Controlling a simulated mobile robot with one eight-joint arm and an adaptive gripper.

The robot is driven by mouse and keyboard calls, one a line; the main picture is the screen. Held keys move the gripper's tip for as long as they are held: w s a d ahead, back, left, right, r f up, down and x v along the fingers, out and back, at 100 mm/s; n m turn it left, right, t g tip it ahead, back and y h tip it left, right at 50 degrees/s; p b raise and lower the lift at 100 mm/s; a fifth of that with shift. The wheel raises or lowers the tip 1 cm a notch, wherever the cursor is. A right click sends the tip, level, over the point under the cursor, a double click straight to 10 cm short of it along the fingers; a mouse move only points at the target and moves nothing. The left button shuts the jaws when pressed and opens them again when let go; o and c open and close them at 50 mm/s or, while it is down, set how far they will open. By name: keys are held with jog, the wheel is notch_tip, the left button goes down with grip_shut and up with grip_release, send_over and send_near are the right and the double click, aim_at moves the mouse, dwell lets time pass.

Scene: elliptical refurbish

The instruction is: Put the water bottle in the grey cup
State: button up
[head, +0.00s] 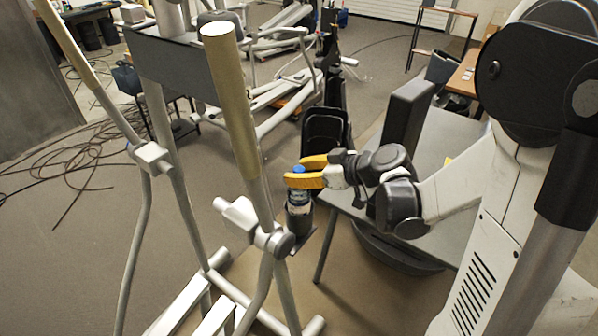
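The water bottle (298,197), with a blue cap and clear body, stands roughly upright near the middle of the head view. A dark grey cup-like shape (300,224) shows at its lower end. It looks like the grey cup, but I cannot tell whether the bottle is inside it or in front of it. My gripper (296,171) has two yellow fingers, apart, one on either side of the bottle's top near the cap. I cannot tell whether they press on it. The bottle's base is hidden.
A grey table (440,150) lies under my arm, with a dark upright panel (407,115) on it. A black bin-like container (325,130) is behind the bottle. Elliptical machine bars (232,95) rise close on the left. Cables (75,160) lie on the floor at far left.

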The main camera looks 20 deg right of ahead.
jog(key=shift+r, duration=0.15)
jog(key=shift+s+d+r+p, duration=0.15)
jog(key=shift+r+p, duration=0.1)
jog(key=shift+p, duration=0.05)
jog(key=p+v, duration=0.3)
jog(key=v, duration=0.8)
jog(key=s+a+r+m+g+h, duration=0.1)
jog(key=s+a+m+h, duration=0.2)
jog(key=s, duration=0.3)
jog(key=s+a+r+m+g+h, duration=0.1)
jog(key=s+a+m+h, duration=0.2)
jog(key=s, duration=0.3)
jog(key=shift+m+g+h, duration=0.3)
jog(key=shift+m+h, duration=0.4)
notch_tip(320, 180, down, 4)
jog(key=b, duration=0.4)
